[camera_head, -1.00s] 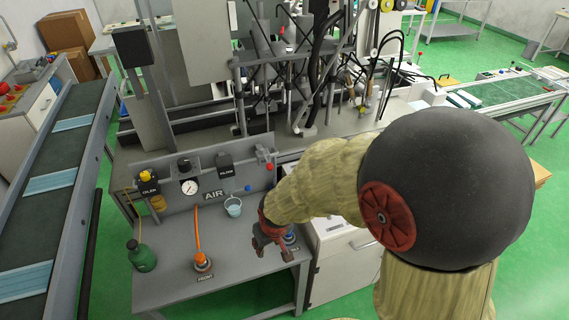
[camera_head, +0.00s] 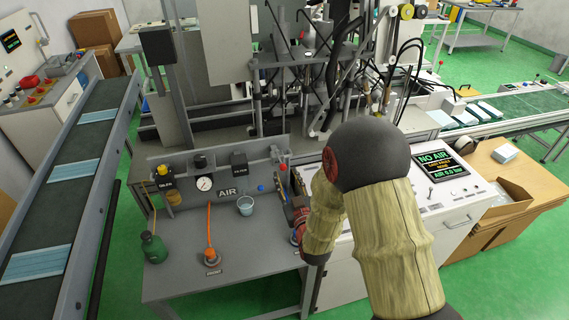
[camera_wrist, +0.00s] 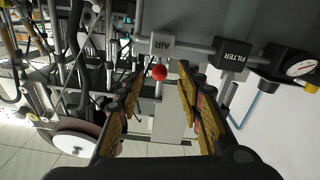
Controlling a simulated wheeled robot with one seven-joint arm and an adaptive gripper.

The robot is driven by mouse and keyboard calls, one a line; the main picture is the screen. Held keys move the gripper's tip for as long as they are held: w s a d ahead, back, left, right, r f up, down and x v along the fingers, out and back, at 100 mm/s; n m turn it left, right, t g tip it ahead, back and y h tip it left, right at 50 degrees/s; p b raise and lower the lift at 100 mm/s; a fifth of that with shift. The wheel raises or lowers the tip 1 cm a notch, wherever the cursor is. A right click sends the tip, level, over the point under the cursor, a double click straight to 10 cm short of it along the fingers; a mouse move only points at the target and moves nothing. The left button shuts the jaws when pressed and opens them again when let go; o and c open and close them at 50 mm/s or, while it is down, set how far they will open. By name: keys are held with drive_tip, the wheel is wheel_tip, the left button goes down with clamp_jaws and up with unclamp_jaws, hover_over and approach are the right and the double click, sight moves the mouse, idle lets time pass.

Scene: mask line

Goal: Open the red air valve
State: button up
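The red air valve shows as a red ball knob (camera_head: 283,167) at the right end of the grey air panel (camera_head: 228,180) in the head view. In the wrist view the red knob (camera_wrist: 159,72) sits just below a grey block marked AIR (camera_wrist: 164,45), upper middle, framed between my fingers. My gripper (camera_wrist: 160,88) is open and empty, with yellow-padded fingers on both sides of the view. I see no contact with the knob. In the head view my gripper (camera_head: 300,218) is low, in front of and below the knob, partly hidden by my arm.
A display (camera_head: 446,166) reads NO AIR and 0.0 bar. A gauge (camera_head: 204,184) and filter block (camera_head: 239,164) sit on the panel. A conveyor (camera_head: 75,160) runs at left.

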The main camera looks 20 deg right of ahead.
sight(281, 162)
drive_tip(key=w+b, duration=0.1)
drive_tip(key=w, duration=0.6)
drive_tip(key=shift+w+r, duration=0.15)
drive_tip(key=shift+w, duration=0.25)
drive_tip(key=c, duration=0.3)
clamp_jaws()
idle(0.4)
